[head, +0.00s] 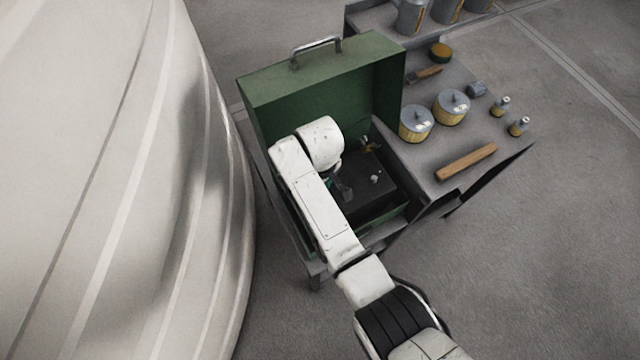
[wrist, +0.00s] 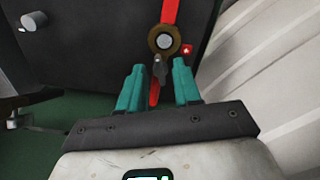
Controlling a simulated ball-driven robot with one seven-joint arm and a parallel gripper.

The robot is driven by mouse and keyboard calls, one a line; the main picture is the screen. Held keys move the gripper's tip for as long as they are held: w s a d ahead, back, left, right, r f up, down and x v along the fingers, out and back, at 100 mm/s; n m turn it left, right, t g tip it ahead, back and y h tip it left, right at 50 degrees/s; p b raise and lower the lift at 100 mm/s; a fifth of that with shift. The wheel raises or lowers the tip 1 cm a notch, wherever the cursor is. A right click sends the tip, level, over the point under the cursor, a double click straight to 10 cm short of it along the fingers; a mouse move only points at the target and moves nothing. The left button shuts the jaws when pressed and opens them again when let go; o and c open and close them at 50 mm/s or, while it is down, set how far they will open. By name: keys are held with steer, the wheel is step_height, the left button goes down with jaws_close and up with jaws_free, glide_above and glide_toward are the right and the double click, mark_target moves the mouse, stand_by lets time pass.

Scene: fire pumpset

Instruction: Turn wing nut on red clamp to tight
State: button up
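The red clamp (wrist: 169,12) shows at the top of the wrist view as a red strip ending in a brass-coloured ring around a light grey post. A small dark grey piece, seemingly the wing nut (wrist: 159,68), sits just below the ring. A red part continues below it, between the fingers. My gripper (wrist: 160,72) has two teal fingers standing apart, one on each side of the grey piece. I see no clear contact. In the head view my arm hides the clamp and most of the gripper.
The clamp is on a black battery (head: 362,195) inside an open green box (head: 322,95) with a raised lid. Another light post (wrist: 34,21) is at the wrist view's upper left. A bench (head: 440,155) with yellow canisters stands right; a large white tank (head: 120,180) is left.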

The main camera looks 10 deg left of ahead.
steer(key=shift+c, duration=0.4)
jaws_close()
steer(key=shift+m, duration=0.4)
steer(key=m+p, duration=0.1)
steer(key=m, duration=0.1)
steer(key=shift+m, duration=0.4)
steer(key=m+p, duration=0.1)
steer(key=m, duration=0.3)
steer(key=shift+m, duration=0.3)
steer(key=m, duration=0.6)
steer(key=shift+p, duration=0.3)
steer(key=m, duration=0.6)
